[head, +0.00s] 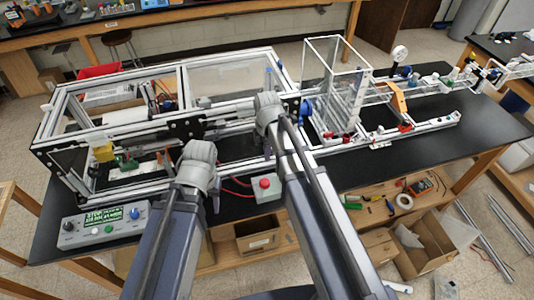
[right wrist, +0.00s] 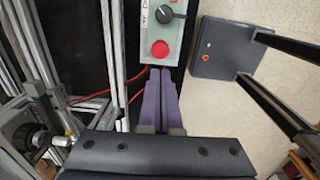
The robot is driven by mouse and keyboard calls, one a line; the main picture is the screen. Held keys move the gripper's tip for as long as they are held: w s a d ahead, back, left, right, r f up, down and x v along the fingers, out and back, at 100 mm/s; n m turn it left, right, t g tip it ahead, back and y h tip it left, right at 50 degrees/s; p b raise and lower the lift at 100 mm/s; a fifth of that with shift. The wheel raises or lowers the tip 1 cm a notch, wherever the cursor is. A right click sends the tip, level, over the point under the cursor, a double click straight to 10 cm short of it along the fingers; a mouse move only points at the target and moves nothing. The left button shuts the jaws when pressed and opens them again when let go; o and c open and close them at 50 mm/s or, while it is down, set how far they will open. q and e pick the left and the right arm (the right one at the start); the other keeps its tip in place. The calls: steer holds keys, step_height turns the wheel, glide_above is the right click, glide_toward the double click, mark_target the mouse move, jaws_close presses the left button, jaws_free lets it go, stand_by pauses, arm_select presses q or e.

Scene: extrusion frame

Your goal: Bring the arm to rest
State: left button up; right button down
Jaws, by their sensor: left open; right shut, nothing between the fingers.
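My left arm comes up from the bottom left of the head view. Its gripper (head: 214,198) points down near the front edge of the black bench, mostly hidden behind the wrist; the bit of finger that shows is clear of anything held. My right arm reaches over the bench, and its own links hide its gripper in the head view. In the right wrist view the right gripper (right wrist: 160,72) has its purple fingers together with nothing between them. The fingertips appear close to the lower edge of a grey box with a red button (right wrist: 160,48); contact cannot be told.
The aluminium extrusion frame (head: 150,190) fills the bench (head: 330,180) behind both arms. The red-button box (head: 266,196) stands at the bench front between the arms. A control panel with a screen (head: 72,238) stands front left.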

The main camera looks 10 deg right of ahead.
arm_select(q)
step_height(320, 180, down, 14)
steer(key=b, duration=1.4)
arm_select(e)
steer(key=s+a+f+m+h, duration=0.1)
steer(key=s+a+f+m, duration=0.8)
steer(key=s+f+m, duration=0.5)
steer(key=shift+s+a+m+g, duration=0.2)
steer(key=shift+s+m+g, duration=0.1)
steer(key=shift+s, duration=0.05)
arm_select(q)
steer(key=shift+o, duration=0.4)
